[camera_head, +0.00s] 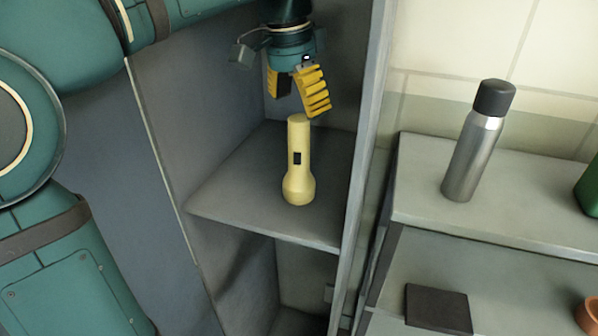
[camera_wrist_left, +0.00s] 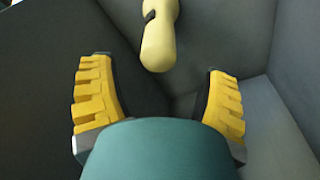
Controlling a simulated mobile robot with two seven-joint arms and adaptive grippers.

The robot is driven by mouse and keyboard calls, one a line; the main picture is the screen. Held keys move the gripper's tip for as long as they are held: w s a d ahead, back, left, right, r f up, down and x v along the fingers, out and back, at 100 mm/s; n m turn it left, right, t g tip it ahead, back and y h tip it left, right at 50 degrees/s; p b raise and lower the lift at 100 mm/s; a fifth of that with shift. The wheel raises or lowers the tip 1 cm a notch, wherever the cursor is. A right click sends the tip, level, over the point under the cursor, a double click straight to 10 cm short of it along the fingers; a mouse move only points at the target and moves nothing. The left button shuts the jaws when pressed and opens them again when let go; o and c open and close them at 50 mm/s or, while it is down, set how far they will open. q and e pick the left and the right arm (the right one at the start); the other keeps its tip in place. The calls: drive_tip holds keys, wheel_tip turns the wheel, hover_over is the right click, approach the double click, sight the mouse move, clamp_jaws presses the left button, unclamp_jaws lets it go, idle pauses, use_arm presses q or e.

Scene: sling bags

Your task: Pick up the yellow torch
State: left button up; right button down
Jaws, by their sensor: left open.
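The yellow torch (camera_head: 298,170) stands upright, wide end down, on a grey shelf (camera_head: 235,205) inside a tall locker-like compartment. A dark switch shows on its side. My left gripper (camera_head: 298,98) is open and empty, with yellow ridged fingers, just above and behind the torch's top in the head view. In the left wrist view the torch (camera_wrist_left: 160,40) shows beyond the fingers, between their lines, with its narrow end toward me. The fingers do not touch it there. My right gripper is not in view.
Grey walls close in the compartment on both sides and at the back. To the right, a silver bottle (camera_head: 472,150) with a dark cap stands on another shelf (camera_head: 500,215). A green object (camera_head: 590,190) and a dark flat block (camera_head: 438,308) are also there.

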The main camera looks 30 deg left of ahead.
sight(298, 116)
use_arm(q)
wheel_tip(298, 116, down, 4)
drive_tip(key=shift+d+f+b, duration=0.1)
drive_tip(key=shift+b, duration=0.55)
drive_tip(key=shift+w+f, duration=0.15)
drive_tip(key=shift+f, duration=0.45)
clamp_jaws()
